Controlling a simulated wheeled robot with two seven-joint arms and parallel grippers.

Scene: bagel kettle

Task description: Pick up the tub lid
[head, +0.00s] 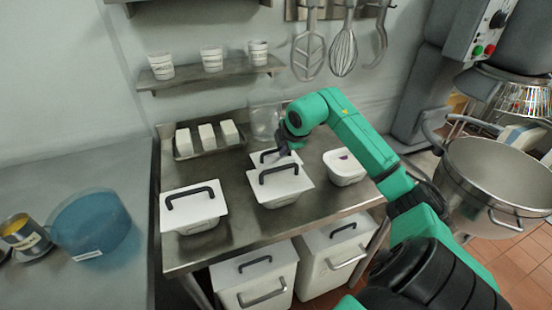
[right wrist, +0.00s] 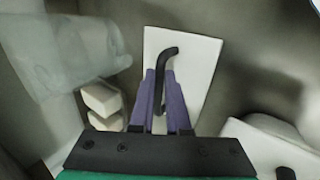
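The tub lid (right wrist: 190,85) is a flat white square with a black bar handle (right wrist: 167,55). In the head view the lid (head: 258,158) lies at the table's middle, partly hidden behind a lidded tub. My right gripper (right wrist: 160,78) has its purple fingers close together on both sides of the handle, with almost no gap left, so it looks shut on it. In the head view my right gripper (head: 287,145) points down at this lid. An uncovered white tub (head: 345,168) with something purple inside stands to the right. My left gripper is not in view.
Lidded tubs stand in front (head: 280,188) and at the left (head: 193,212) of the steel table (head: 240,228). A tray with white blocks (head: 208,136) and a clear container (head: 265,122) stand at the back. A large pot (head: 490,175) is at the right.

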